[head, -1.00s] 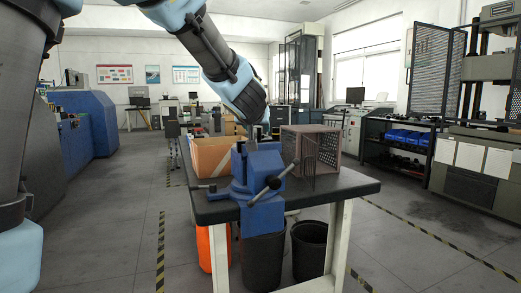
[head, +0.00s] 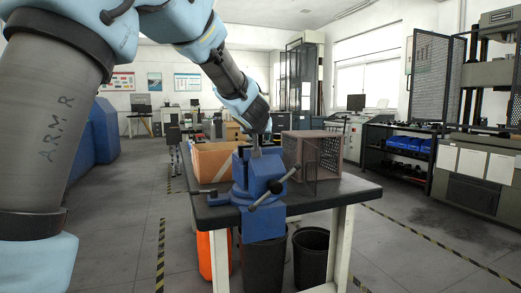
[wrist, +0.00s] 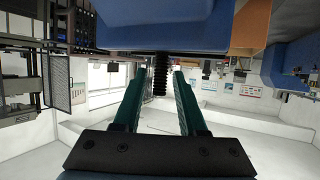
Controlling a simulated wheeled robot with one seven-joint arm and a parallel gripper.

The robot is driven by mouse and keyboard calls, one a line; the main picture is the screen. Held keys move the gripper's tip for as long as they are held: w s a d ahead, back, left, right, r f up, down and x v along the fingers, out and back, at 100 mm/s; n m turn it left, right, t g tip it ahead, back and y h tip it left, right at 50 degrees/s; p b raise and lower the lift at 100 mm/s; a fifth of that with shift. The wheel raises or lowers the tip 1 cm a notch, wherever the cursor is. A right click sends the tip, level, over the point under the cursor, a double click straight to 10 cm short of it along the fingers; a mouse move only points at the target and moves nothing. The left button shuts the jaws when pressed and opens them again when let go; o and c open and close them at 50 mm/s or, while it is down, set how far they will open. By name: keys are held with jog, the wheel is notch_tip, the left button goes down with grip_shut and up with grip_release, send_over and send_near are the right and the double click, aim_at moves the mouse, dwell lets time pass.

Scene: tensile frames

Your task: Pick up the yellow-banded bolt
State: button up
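A dark threaded bolt (wrist: 160,75) stands out from the blue vise (wrist: 165,22) in the wrist view, where the scene appears upside down. No yellow band can be made out on it. My gripper (wrist: 159,84) is open, with its two green fingers on either side of the bolt's shaft and a gap showing beside it. In the head view my gripper (head: 257,136) is just above the jaws of the blue vise (head: 262,178). The fingers and bolt are too small to tell apart there.
The vise is mounted at the front of a dark-topped workbench (head: 335,194). A cardboard box (head: 213,162) stands left of the vise and a mesh-sided crate (head: 326,152) right of it. The vise handle (head: 270,190) sticks out in front. Bins stand below the bench.

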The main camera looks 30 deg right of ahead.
grip_shut()
jog(key=shift+r, duration=0.1)
dwell(0.5)
